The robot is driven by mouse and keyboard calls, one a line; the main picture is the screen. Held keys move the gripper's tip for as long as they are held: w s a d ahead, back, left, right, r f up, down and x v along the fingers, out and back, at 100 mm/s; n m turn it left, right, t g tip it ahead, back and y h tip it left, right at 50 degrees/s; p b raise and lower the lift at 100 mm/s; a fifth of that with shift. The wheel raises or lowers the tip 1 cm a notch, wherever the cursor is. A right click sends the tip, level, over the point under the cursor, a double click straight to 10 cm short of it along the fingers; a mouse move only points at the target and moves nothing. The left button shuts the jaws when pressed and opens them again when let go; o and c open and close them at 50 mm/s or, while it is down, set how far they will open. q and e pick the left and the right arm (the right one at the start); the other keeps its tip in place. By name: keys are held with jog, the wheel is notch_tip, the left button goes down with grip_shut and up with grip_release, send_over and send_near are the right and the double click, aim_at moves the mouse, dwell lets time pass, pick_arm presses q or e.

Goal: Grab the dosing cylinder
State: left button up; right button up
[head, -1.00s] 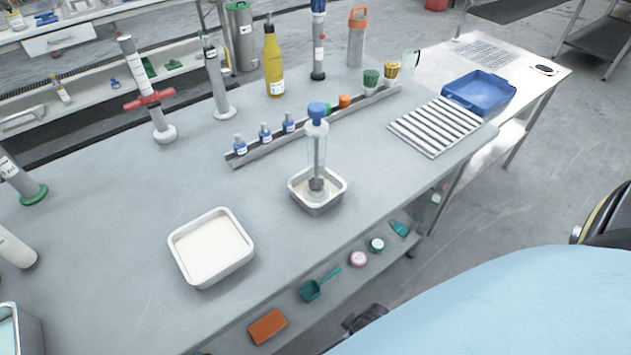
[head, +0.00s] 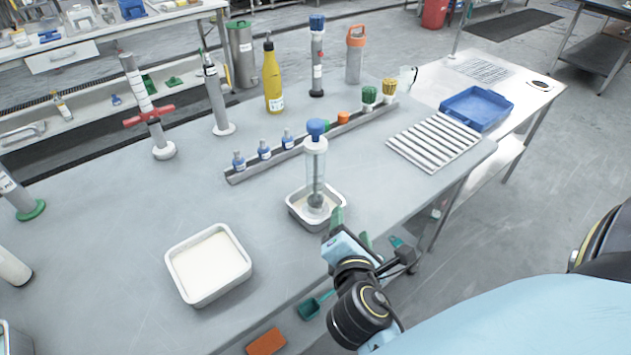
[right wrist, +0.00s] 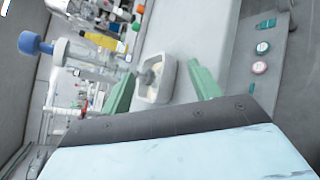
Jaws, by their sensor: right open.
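The dosing cylinder (head: 315,168) is a clear upright tube with a blue knob on top. It stands in a small white square tray (head: 296,208) near the table's front edge. In the right wrist view the cylinder (right wrist: 88,58) lies sideways in the picture, with its blue knob at the left and the small tray (right wrist: 168,80) by its base. My right gripper (head: 352,226) is open and empty, with green fingers, just to the front right of the small tray and apart from the cylinder. It also shows in the right wrist view (right wrist: 160,88). My left gripper is not in view.
A larger white tray (head: 182,248) stands front left. A rail (head: 240,176) with several small blue-capped bottles lies behind the cylinder. A yellow bottle (head: 272,80), a striped rack (head: 434,138) and a blue tray (head: 478,108) stand farther back. The table between the trays is clear.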

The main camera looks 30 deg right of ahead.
aim_at(317, 178)
jog(key=w+a+r+n+t, duration=0.3)
jog(key=a+r+n+t, duration=0.1)
jog(key=n, duration=0.6)
jog(key=shift+n, duration=0.5)
jog(key=x, duration=0.5)
jog(key=p+x, duration=0.1)
jog(key=x, duration=0.2)
jog(key=shift+w+a+r, duration=0.1)
jog(key=shift+w+a, duration=0.15)
jog(key=x, duration=0.5)
jog(key=shift+w+a+r, duration=0.1)
jog(key=shift+w, duration=0.05)
jog(key=c, duration=1.3)
